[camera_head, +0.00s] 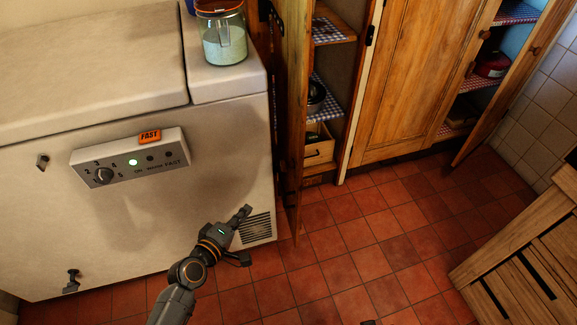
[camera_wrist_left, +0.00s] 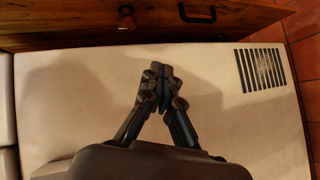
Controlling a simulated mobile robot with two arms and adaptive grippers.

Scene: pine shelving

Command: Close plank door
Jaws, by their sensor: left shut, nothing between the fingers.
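A wooden plank door (camera_head: 293,110) stands swung open at the left end of the pine cupboard, seen nearly edge-on beside the white chest freezer. A second plank door (camera_head: 512,82) stands open at the cupboard's right end. My left gripper (camera_head: 246,212) is low in front of the freezer's vent, left of the near door and apart from it. In the left wrist view its fingers (camera_wrist_left: 158,76) meet, shut and empty. The near door's wood (camera_wrist_left: 95,20) and a black handle (camera_wrist_left: 197,13) cross the top of that view. My right gripper does not show.
The freezer (camera_head: 130,230) fills the left side, with a glass jar (camera_head: 225,45) on top. The cupboard's middle door (camera_head: 405,85) is closed. A slatted wooden piece (camera_head: 530,260) stands at lower right. The red tile floor (camera_head: 365,235) between is mostly clear.

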